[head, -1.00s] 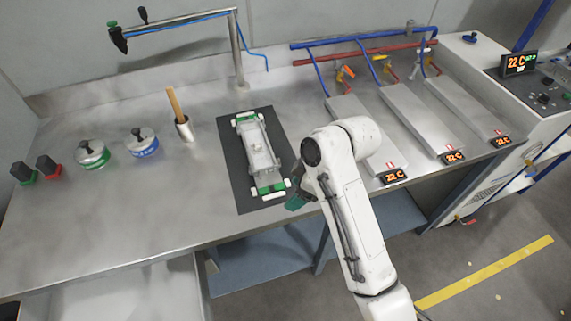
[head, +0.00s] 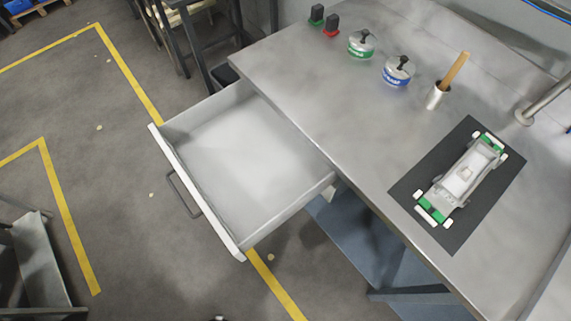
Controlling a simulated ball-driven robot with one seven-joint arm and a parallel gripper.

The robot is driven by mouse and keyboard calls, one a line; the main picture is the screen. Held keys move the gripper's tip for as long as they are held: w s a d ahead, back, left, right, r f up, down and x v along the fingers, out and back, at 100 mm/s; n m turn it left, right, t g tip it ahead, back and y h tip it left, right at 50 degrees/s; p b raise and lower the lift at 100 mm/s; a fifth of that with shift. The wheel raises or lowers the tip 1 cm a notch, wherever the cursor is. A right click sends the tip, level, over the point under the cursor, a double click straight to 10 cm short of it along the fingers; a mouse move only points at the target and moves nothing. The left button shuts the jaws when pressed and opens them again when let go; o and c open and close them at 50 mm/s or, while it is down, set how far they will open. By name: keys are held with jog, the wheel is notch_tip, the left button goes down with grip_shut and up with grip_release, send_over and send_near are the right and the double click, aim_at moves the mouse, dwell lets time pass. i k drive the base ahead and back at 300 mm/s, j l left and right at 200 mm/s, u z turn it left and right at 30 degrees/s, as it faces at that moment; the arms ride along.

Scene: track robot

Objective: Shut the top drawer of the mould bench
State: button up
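The top drawer (head: 235,165) of the mould bench is pulled well out from under the left end of the bench top (head: 335,120). Its inside looks empty. Its white front panel (head: 193,190) faces the lower left and carries a dark bar handle (head: 180,195). My gripper is not in view, and nothing is seen touching the drawer or its handle.
Open floor (head: 110,170) with yellow lines lies before the drawer. A grey stand (head: 42,265) is lower left.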

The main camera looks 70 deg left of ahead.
aim_at(246, 170)
jog(key=i+l+u, duration=0.25)
jog(key=l+u, duration=0.25)
jog(key=l, duration=0.2)
jog(key=l+u, duration=0.2)
jog(key=l, duration=0.2)
jog(key=u, duration=1.85)
jog(key=i+j+u, duration=0.15)
jog(key=i, duration=0.2)
jog(key=i+j+u, duration=0.15)
jog(key=i, duration=0.2)
